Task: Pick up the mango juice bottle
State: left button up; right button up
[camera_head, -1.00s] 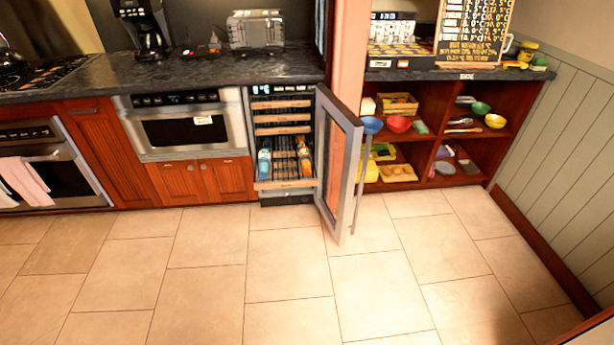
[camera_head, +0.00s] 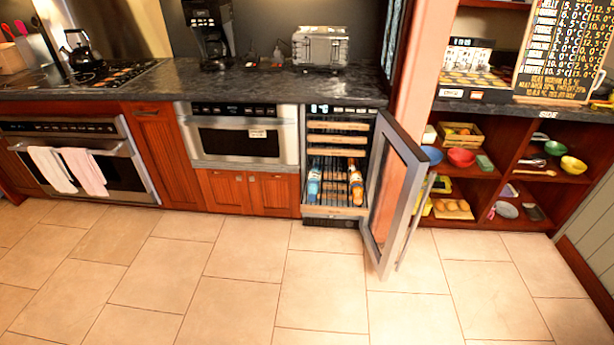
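One is a blue bottle (camera_head: 314,182) on the left. The other is an orange bottle (camera_head: 356,184) on the right, with a dark part toward the back. Their labels are too small to read, so I cannot tell for sure which is mango juice. The lowest rack is pulled out a little. Neither of my grippers is in view.
The cooler's glass door (camera_head: 392,195) stands open to the right, jutting over the floor. The tiled floor (camera_head: 240,270) in front is clear. Red-brown shelves (camera_head: 510,188) with bowls and baskets stand at the right. A microwave drawer (camera_head: 240,134) and an oven are at the left.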

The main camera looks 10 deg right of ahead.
aim_at(357, 188)
jog(key=u, duration=0.65)
jog(key=i, duration=1.9)
jog(key=z, duration=0.3)
